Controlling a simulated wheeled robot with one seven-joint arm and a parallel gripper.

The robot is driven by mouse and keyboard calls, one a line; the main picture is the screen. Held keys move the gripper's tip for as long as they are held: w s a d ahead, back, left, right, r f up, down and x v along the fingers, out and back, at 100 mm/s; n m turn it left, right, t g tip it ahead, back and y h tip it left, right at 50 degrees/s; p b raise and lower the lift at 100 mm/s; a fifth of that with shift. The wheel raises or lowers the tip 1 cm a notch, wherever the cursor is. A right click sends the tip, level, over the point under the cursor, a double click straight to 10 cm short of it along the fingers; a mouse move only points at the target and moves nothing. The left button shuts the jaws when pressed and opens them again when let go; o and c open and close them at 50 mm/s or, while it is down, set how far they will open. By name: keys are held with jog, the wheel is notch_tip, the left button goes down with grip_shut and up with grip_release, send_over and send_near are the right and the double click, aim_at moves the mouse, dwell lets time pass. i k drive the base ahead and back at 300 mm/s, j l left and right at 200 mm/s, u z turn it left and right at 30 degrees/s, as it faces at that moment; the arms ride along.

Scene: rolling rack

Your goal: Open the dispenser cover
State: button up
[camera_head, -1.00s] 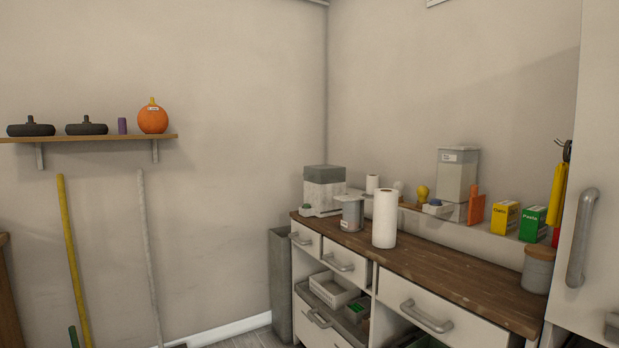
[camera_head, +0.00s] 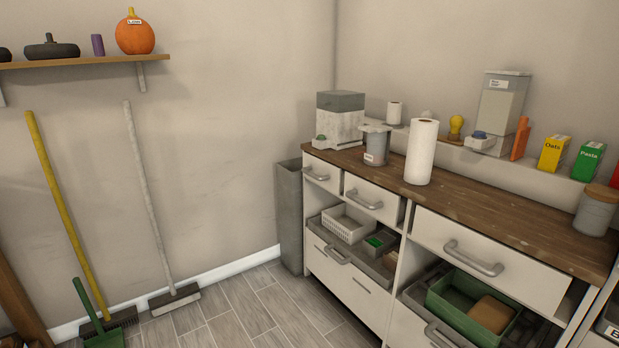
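A tall clear-sided dispenser (camera_head: 499,108) with a grey lid (camera_head: 507,73) and a small white label stands on the wall ledge at right; its lid looks shut. A boxy light-grey machine (camera_head: 340,126) with a darker grey top (camera_head: 340,100) stands at the far left end of the wooden counter, and its top also looks closed. I cannot tell for certain which of the two bears the dispenser cover. My gripper is not in view.
The counter (camera_head: 470,190) holds a grey canister (camera_head: 376,148), a paper roll (camera_head: 421,152) and a lidded jar (camera_head: 595,212). A grey bin (camera_head: 290,215) stands left of the cabinet. Brooms lean on the left wall. The floor (camera_head: 255,305) before the cabinet is clear.

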aim_at(338, 101)
jog(key=i+j+u, duration=0.3)
jog(key=i+u, duration=0.2)
jog(key=i, duration=0.25)
jog(key=i+u, duration=0.5)
jog(key=i, duration=0.3)
jog(key=i+z, duration=0.25)
jog(key=i, duration=0.25)
jog(key=i+j+z, duration=0.2)
jog(key=i, duration=0.25)
jog(key=i+j+z, duration=0.25)
jog(key=i, duration=0.2)
jog(key=i+z, duration=0.45)
jog(key=i+j+z, duration=0.15)
jog(key=z, duration=0.3)
jog(key=i+j+z, duration=0.3)
jog(key=z, duration=0.15)
jog(key=i, duration=0.1)
